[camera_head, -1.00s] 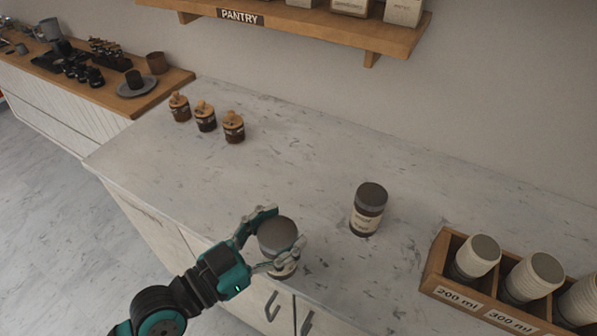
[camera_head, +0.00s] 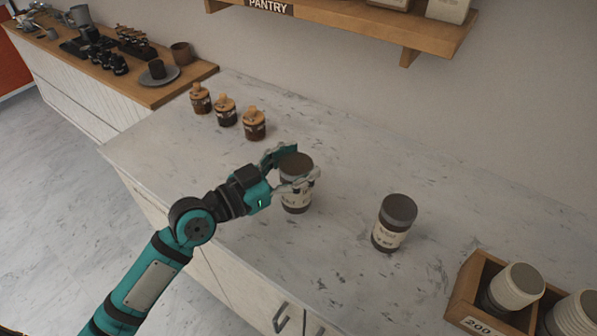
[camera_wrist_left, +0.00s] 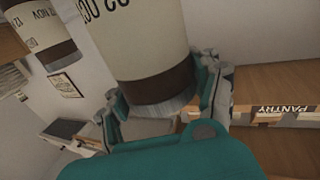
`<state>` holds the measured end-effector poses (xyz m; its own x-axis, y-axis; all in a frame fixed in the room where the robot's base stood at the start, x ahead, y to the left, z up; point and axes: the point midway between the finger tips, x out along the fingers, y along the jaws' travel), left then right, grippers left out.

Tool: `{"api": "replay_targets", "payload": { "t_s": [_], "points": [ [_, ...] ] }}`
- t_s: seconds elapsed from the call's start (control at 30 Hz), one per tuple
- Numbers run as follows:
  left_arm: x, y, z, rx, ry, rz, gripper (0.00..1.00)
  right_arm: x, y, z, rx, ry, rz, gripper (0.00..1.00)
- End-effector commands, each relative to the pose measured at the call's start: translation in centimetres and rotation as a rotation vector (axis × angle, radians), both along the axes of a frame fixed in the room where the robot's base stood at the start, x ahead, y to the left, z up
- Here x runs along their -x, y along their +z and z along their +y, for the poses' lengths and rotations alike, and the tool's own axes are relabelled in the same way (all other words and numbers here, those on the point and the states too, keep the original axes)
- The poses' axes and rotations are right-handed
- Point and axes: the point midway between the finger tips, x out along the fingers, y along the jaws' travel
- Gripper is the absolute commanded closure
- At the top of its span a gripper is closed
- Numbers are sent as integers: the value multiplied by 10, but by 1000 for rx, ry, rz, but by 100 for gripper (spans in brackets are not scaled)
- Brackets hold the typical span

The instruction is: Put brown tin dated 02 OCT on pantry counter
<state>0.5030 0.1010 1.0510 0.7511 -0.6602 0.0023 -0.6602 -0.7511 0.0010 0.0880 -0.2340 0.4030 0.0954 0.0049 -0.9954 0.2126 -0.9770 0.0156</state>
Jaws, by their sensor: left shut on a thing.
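My left gripper (camera_head: 298,166) is shut on a brown tin (camera_head: 297,196) with a dark lid and a pale label. The tin is upright over the pantry counter (camera_head: 345,180); I cannot tell whether its base touches the counter. In the left wrist view the held tin (camera_wrist_left: 140,45) appears upside down, and its label partly shows "02 OC"; the rest is cut off. A second, similar tin (camera_head: 393,224) stands on the counter to the right, apart from the gripper. In the left wrist view this other tin (camera_wrist_left: 42,30) has a label with "NOV". My right gripper is not in view.
Several small wooden-lidded jars (camera_head: 226,110) stand in a row at the counter's back left. A wooden cup holder (camera_head: 467,288) with cups is at the right. A PANTRY shelf (camera_head: 350,28) hangs above. The counter's middle and back are clear.

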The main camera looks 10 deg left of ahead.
Motion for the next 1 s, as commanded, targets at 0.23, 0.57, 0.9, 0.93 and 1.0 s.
{"api": "replay_targets", "payload": {
  "t_s": [0.23, 0.57, 0.9, 0.93, 1.0],
  "points": [
    [-10, -16, 1, 2, 0, 3, 86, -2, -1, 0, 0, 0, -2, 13],
    [-10, -36, 2, 1, 1, -1, 86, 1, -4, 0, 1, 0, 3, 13],
    [-10, -39, 2, -1, 0, 1, 26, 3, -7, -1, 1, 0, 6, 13],
    [-10, -39, 2, -1, 0, 1, 22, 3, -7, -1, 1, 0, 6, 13],
    [-10, -39, 2, -1, 0, 1, 13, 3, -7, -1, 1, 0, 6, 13]
  ]
}}
